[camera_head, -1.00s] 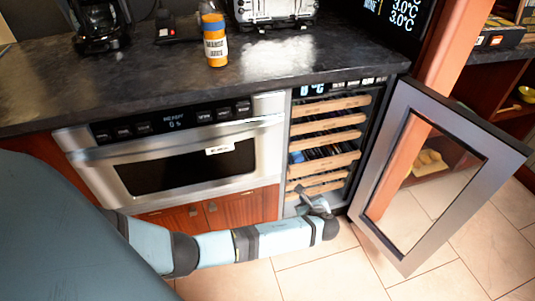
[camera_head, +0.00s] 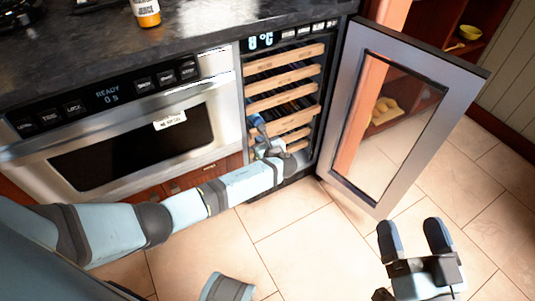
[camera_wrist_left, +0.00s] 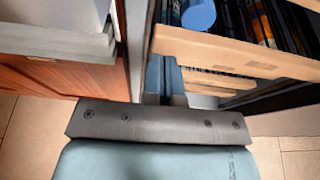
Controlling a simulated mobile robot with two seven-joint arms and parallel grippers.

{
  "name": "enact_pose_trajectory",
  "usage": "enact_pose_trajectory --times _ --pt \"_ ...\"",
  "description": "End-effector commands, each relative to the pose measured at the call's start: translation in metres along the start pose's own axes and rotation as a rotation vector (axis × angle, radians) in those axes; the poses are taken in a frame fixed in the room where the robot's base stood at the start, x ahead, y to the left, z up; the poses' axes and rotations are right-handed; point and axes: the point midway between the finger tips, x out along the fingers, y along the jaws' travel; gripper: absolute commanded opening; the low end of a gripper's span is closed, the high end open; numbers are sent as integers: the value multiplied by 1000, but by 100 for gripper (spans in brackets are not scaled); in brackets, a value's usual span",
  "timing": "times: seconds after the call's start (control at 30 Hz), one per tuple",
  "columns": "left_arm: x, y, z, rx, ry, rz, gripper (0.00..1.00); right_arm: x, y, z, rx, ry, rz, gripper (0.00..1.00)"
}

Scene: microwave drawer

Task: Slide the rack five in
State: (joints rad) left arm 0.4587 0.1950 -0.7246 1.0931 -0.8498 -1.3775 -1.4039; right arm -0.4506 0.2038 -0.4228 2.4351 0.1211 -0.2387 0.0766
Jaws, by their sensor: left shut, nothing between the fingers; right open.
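The wine cooler (camera_head: 243,110) stands open with several wood-fronted racks stacked inside. A lower rack (camera_head: 290,120) sticks out past the ones above, with dark bottles showing behind its front. I cannot tell for sure which rack is rack five. My left gripper (camera_head: 258,125) is shut and empty at the left end of the lower racks. In the left wrist view, its fingers (camera_wrist_left: 164,76) are beside a wooden rack front (camera_wrist_left: 235,53); contact is unclear. More fronts show below it. My right gripper (camera_head: 416,238) is open and empty over the floor.
The cooler's glass door (camera_head: 400,120) is swung open to the right, beside the racks. A drawer microwave (camera_head: 130,140) sits left of the cooler under the dark counter (camera_head: 200,30). A bottle (camera_head: 146,12) stands on the counter. The tiled floor (camera_head: 300,235) in front is clear.

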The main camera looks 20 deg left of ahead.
Motion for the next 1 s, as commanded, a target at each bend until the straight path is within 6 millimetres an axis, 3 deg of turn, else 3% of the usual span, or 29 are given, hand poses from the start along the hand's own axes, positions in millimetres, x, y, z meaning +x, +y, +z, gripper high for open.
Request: enact_pose_trajectory --times 0.2,0.63,0.83,1.0 --pt "19 0 5 1 1 -1 0 0 2 14 2 -44 -3 87" --pt "24 0 8 2 0 0 0 0 2 14 3 -49 -3 87" --pt "56 0 18 2 -2 2 0 0 2 10 1 -41 -2 87" --pt "67 0 21 1 0 0 0 0 2 9 1 -34 -1 87"
